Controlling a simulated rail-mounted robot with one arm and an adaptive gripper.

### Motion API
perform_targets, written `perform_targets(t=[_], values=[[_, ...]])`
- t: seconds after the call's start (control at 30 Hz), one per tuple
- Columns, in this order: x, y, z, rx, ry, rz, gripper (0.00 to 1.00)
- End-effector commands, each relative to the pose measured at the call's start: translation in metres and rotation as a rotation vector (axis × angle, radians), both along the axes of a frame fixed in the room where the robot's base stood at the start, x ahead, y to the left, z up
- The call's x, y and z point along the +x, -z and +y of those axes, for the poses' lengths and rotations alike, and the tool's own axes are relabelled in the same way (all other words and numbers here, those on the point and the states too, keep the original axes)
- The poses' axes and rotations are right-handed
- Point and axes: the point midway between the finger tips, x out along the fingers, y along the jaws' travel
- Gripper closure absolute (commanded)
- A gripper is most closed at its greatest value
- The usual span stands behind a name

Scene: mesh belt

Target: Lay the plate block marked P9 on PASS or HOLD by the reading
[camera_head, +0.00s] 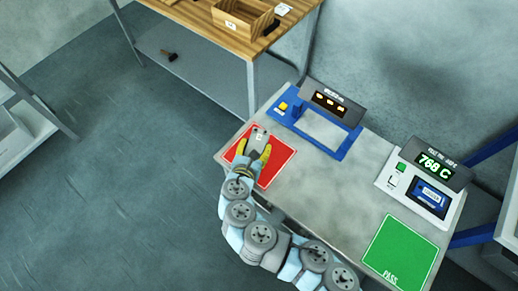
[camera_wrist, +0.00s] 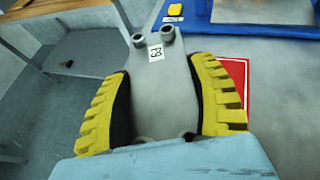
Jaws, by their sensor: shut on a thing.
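My gripper (camera_head: 253,152) has its yellow-padded fingers shut on the sides of a grey plate block (camera_head: 258,134). In the wrist view the block (camera_wrist: 150,95) has two round studs at its far end and a small white label, turned and hard to read. The block is over the red pad (camera_head: 278,170); I cannot tell whether it touches it. My gripper and arm cover part of the red pad, and no word on it is legible. The green pad (camera_head: 400,252), marked PASS, is bare at the lower right. The reader (camera_head: 432,168) displays 768 C in green.
A blue frame station (camera_head: 322,124) with a yellow button (camera_head: 283,106) and orange lights stands at the table's back edge. The grey table top (camera_head: 335,190) is clear between the pads. A wooden bench (camera_head: 205,28) with a wooden box (camera_head: 242,17) is behind.

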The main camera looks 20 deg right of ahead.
Motion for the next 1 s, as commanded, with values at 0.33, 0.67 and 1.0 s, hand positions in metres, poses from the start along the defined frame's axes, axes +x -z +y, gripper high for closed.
perform_targets(t=[0.33,0.67,1.0], values=[[0.012,0.019,-0.013,-0.001,-0.002,-0.003,0.8],[0.015,0.048,-0.018,-0.002,-0.001,0.0,0.8],[0.016,0.057,-0.017,-0.002,-0.004,-0.002,0.8]])
